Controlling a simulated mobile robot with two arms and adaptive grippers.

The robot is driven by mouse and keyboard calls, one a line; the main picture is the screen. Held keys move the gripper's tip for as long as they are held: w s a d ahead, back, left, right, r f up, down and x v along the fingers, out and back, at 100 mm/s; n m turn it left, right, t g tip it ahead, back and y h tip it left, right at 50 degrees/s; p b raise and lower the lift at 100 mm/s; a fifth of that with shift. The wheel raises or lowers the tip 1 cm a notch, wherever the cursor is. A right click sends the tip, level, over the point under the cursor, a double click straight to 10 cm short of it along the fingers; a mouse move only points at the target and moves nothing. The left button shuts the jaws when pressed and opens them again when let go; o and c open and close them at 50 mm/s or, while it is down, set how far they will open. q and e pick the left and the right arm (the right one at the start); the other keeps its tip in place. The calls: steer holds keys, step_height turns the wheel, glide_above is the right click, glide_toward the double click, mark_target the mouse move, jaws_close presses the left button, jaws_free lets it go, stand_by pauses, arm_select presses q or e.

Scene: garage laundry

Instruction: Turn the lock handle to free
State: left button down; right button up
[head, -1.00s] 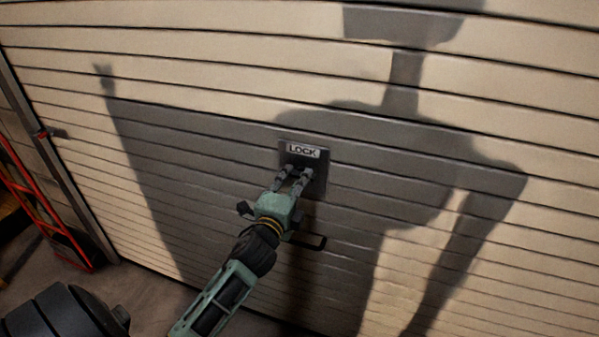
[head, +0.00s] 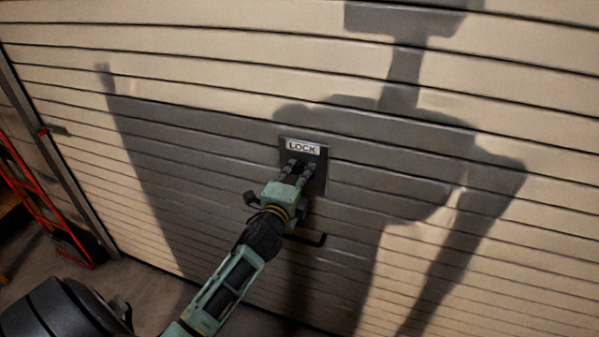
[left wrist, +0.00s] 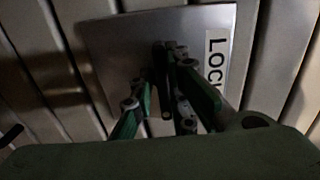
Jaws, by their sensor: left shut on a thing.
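A dark square lock plate (head: 320,178) with a white LOCK label (head: 303,148) is fixed to the cream slatted garage door. My left gripper (head: 299,167) reaches up to the plate from below, its fingers close together in front of it. In the left wrist view, the plate (left wrist: 112,45) and part of the label (left wrist: 215,55) lie behind the fingers. A dark lock handle (left wrist: 164,80) stands out from the plate between the fingers, and the gripper is shut on it. The fingers hide most of the handle in the head view. My right gripper is out of view.
A black pull bar (head: 312,240) sits on the door (head: 480,90) just below the gripper. A red hand truck (head: 38,205) stands at the left beside the door's metal track (head: 60,160). My shadow falls across the door.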

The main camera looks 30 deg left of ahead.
arm_select(q)
steer(key=shift+r, duration=0.3)
steer(key=shift+w+n, duration=0.1)
steer(key=shift+n, duration=0.2)
steer(key=n, duration=0.3)
steer(key=shift+r, duration=0.15)
steer(key=n+p, duration=0.1)
steer(key=n, duration=0.4)
steer(key=shift+n+p, duration=0.3)
steer(key=n+p, duration=0.1)
steer(key=n, duration=0.4)
steer(key=shift+n+p, duration=0.55)
steer(key=shift+n, duration=1.15)
steer(key=shift+f, duration=0.25)
